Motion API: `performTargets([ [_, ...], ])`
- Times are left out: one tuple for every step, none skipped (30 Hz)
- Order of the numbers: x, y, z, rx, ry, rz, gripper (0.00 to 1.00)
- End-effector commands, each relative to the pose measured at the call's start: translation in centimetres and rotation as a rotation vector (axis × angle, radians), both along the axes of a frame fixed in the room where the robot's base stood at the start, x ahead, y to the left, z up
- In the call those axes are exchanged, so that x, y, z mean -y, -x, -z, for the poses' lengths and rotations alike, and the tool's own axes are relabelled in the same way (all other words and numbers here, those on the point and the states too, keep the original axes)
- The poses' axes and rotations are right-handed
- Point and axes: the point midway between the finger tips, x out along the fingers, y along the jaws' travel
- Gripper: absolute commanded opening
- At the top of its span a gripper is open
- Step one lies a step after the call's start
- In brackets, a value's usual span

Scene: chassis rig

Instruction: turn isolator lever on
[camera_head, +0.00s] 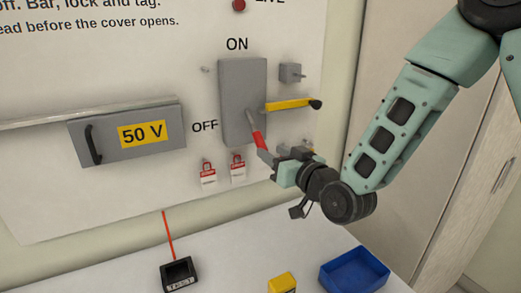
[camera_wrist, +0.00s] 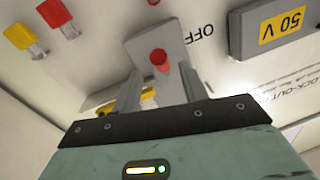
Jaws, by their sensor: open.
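The grey isolator box (camera_head: 236,78) is on the white panel, with ON printed above it and OFF to its left. Its red-handled lever (camera_head: 258,137) slants down and to the right from the box front, toward neither label. My gripper (camera_head: 277,163) is at the lever's lower end. In the wrist view, the red lever end (camera_wrist: 158,58) shows between and beyond the two open fingers of my gripper (camera_wrist: 160,80), with gaps on both sides. Whether either finger touches the lever cannot be told.
A yellow bar (camera_head: 288,105) with a black knob sticks out right of the box. Two red padlocks with tags (camera_head: 237,166) hang below it. A grey 50 V cover (camera_head: 105,138) is at left. A black tester (camera_head: 179,272), yellow block (camera_head: 283,284) and blue tray (camera_head: 325,278) lie on the bench.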

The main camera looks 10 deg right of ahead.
Motion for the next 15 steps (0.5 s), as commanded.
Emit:
performTargets([
  [-0.4, -0.8, -0.3, 0.000, -0.002, 0.000, 0.43],
  [-0.7, -1.3, -0.3, 0.000, -0.002, 0.000, 0.43],
  [-1.0, -1.9, -0.3, -0.001, -0.002, -0.001, 0.43],
  [-1.2, -2.4, -0.3, 0.001, -0.001, -0.001, 0.43],
  [-1.4, -2.8, -0.3, 0.001, -0.001, -0.001, 0.43],
  [-1.7, -3.4, -0.2, 0.000, -0.001, -0.001, 0.43],
  [-1.8, -3.7, -0.2, 0.000, -0.001, -0.001, 0.43],
  [-2.0, -4.1, -0.2, 0.001, -0.001, -0.001, 0.43],
  [-2.2, -4.5, -0.2, 0.000, -0.001, -0.001, 0.43],
  [-2.3, -4.7, -0.2, 0.001, -0.001, -0.001, 0.43],
  [-2.4, -4.9, -0.2, 0.001, -0.001, -0.001, 0.43],
  [-2.5, -5.2, -0.1, 0.000, 0.000, -0.001, 0.43],
  [-2.6, -5.3, -0.1, 0.000, 0.000, -0.001, 0.43],
  [-2.6, -5.4, -0.1, 0.000, 0.000, 0.000, 0.43],
  [-2.6, -5.5, -0.1, 0.000, 0.001, 0.000, 0.43],
])
